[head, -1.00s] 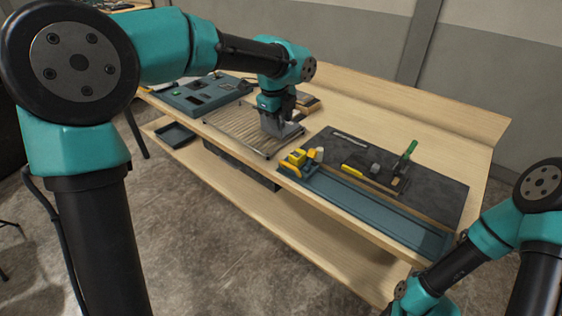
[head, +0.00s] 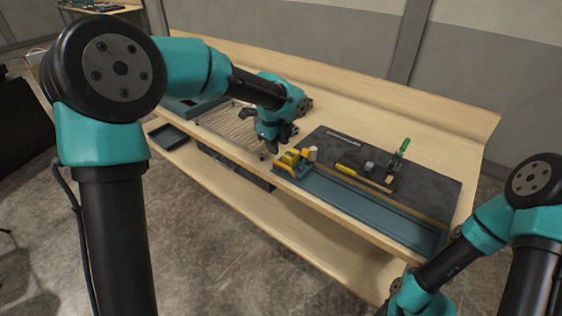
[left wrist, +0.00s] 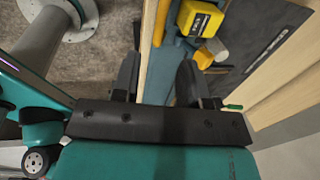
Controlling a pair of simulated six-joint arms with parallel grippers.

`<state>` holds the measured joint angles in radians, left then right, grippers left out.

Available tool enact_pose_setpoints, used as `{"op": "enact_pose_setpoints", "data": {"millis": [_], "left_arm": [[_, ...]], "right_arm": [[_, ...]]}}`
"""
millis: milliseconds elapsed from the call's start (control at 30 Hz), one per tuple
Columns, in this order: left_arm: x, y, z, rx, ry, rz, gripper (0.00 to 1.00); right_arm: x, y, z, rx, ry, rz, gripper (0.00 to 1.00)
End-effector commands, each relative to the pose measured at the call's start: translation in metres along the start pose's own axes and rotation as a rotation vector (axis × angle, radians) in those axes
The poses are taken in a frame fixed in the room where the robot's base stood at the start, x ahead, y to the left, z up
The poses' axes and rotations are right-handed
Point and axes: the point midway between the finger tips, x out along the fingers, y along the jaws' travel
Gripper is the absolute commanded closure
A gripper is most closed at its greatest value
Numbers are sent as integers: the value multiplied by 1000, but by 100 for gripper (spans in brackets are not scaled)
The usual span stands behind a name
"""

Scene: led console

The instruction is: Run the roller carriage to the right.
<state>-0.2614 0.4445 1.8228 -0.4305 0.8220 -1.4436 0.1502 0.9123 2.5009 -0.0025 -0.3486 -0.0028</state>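The yellow roller carriage (head: 288,160) sits at the left end of a long blue track tray (head: 370,210). In the left wrist view the carriage's yellow block (left wrist: 200,18) is beyond and right of the fingers, and the tray (left wrist: 160,75) runs below them. My left gripper (head: 277,143) hangs just behind and left of the carriage. In the left wrist view the fingers of this gripper (left wrist: 158,80) are apart with nothing between them. Whether they touch anything is hard to tell. My right arm shows at lower right, but its fingers are out of view.
A dark mat (head: 435,189) behind the tray carries a green-handled clamp (head: 401,150), a yellow marker (head: 347,170) and small parts. A slatted panel (head: 228,128) lies left of the carriage. The tray's right stretch looks clear.

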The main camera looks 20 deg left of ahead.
Motion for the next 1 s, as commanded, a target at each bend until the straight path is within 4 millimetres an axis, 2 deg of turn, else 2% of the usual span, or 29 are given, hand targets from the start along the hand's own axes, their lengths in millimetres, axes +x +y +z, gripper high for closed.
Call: {"op": "enact_pose_setpoints", "data": {"millis": [300, 500, 867, 1000], "left_arm": [[55, 0, 0, -1, 1, 2, 60], [78, 0, 0, -1, 0, 1, 60], [84, 0, 0, -1, 0, -1, 60], [84, 0, 0, -1, 0, -1, 71]], "right_arm": [[0, 0, 0, 0, 0, 0, 100], [0, 0, 0, 0, 0, 0, 100], [0, 0, 0, 0, 0, 0, 100], [0, 0, 0, 0, 0, 0, 100]]}}
